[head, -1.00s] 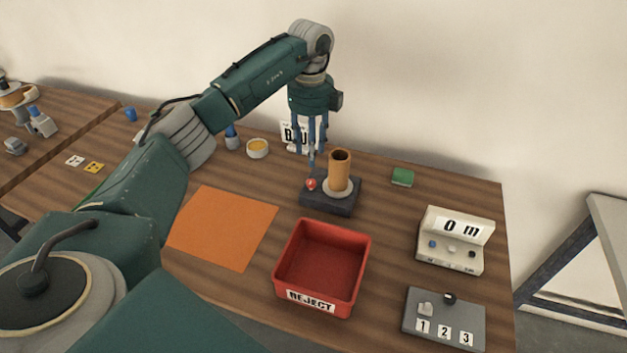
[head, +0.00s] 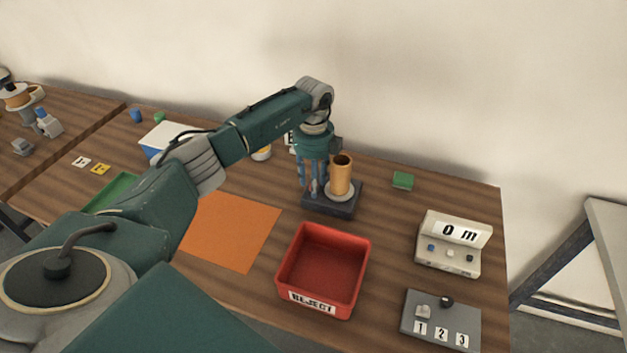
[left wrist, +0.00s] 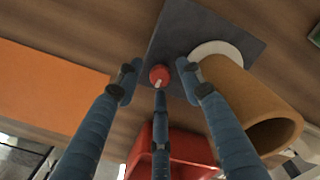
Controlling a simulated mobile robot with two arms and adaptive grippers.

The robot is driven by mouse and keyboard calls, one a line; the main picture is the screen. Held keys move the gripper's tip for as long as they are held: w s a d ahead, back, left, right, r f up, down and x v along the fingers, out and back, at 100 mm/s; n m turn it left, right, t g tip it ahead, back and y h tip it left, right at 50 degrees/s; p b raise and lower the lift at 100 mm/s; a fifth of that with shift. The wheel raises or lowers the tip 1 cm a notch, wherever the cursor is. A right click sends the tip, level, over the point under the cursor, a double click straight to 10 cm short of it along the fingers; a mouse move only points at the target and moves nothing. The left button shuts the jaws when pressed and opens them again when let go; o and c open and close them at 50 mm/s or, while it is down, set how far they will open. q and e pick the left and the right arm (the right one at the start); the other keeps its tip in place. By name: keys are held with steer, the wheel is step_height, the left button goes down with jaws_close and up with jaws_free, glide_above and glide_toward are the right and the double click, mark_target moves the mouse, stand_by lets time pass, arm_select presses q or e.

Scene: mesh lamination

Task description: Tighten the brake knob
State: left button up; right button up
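The brake knob (left wrist: 159,74) is small and red with a pale mark, on a dark base plate (head: 345,207). The base also shows in the left wrist view (left wrist: 185,38). A brown tube (head: 341,172) stands on a pale disc on the base, beside the knob; it is large in the left wrist view (left wrist: 240,95). My left gripper (head: 314,190) points down over the base. In the left wrist view its blue fingers (left wrist: 158,80) are spread apart around the knob, with no clear contact. The gripper hides the knob in the head view. My right gripper is not in view.
A red REJECT bin (head: 297,297) stands in front of the base. An orange sheet (head: 232,232) lies to its left. A display box (head: 447,257) and a grey numbered panel (head: 412,320) are at the right. A green block (head: 403,180) lies behind.

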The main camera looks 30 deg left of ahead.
arm_select(q)
jaws_close()
steer(key=shift+m, duration=0.4)
steer(key=shift+m+b, duration=0.8)
steer(key=shift+m, duration=0.2)
steer(key=m+b, duration=0.2)
steer(key=m, duration=0.2)
steer(key=shift+w+m, duration=0.1)
steer(key=shift+m, duration=0.2)
steer(key=m+b, duration=0.2)
steer(key=m, duration=0.3)
steer(key=m+b, duration=0.1)
steer(key=m, duration=0.4)
steer(key=shift+m, duration=0.5)
